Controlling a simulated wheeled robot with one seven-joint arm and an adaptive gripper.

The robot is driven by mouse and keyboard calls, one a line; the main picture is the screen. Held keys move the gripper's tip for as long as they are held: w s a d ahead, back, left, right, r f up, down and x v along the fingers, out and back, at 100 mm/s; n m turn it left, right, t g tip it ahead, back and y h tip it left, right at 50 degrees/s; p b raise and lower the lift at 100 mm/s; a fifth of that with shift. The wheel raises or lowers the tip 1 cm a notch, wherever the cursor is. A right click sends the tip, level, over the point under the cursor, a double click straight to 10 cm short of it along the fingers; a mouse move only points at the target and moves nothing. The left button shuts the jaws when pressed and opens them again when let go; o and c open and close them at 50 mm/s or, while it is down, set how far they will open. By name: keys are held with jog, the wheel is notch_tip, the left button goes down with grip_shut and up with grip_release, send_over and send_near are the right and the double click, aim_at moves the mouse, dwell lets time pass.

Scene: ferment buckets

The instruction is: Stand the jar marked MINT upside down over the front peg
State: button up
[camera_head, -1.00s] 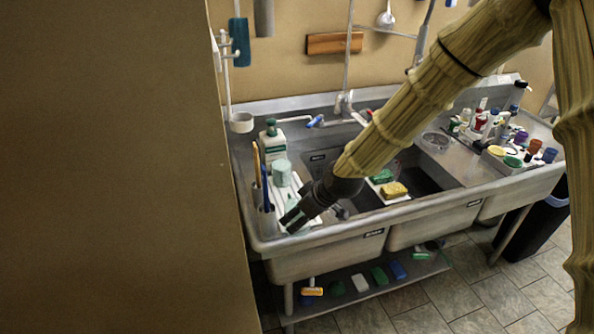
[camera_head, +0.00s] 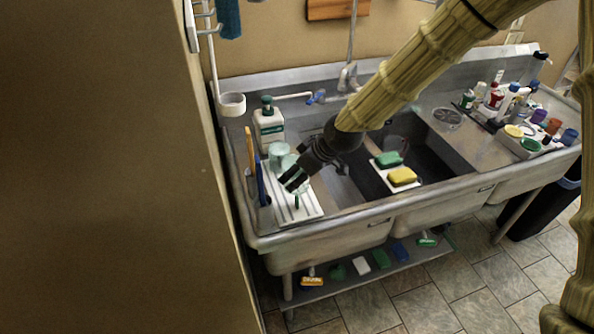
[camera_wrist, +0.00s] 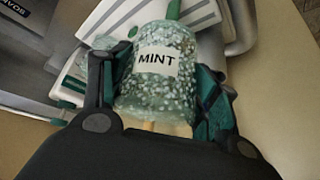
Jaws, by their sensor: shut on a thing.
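The clear, speckled glass jar marked MINT (camera_wrist: 158,75) is between the two fingers of my gripper (camera_wrist: 160,95) in the wrist view, label facing the camera. In the head view my gripper (camera_head: 294,180) is over the white ribbed drying rack (camera_head: 308,211) at the sink's left end. The held jar (camera_head: 290,162) shows partly behind the fingers. A green front peg (camera_head: 297,201) stands on the rack, below the gripper and apart from it. A green peg end (camera_wrist: 174,10) shows beyond the jar in the wrist view. Which way up the jar is, I cannot tell.
Another pale green jar (camera_head: 277,151) stands close behind the held one. A soap bottle (camera_head: 268,124) is behind the rack. Brushes (camera_head: 260,180) stand at its left edge. Sponges (camera_head: 402,176) lie on a white board over the basin to the right.

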aim_at(298, 197)
jog(key=shift+w+f+b, duration=0.2)
jog(key=shift+f+b, duration=0.2)
jog(key=shift+f, duration=0.55)
jog(key=shift+s+f+b, duration=0.3)
jog(key=shift+f+b, duration=0.05)
jog(key=shift+f, duration=0.1)
notch_tip(298, 197, down, 2)
jog(key=shift+w+f+b, duration=0.1)
jog(key=shift+w+b, duration=0.05)
jog(key=shift+b, duration=0.35)
jog(key=shift+f+b, duration=0.95)
jog(key=shift+f, duration=0.8)
jog(key=shift+d+f, duration=0.1)
jog(key=shift+f, duration=0.35)
jog(key=o, duration=1.2)
jog(key=o, duration=0.3)
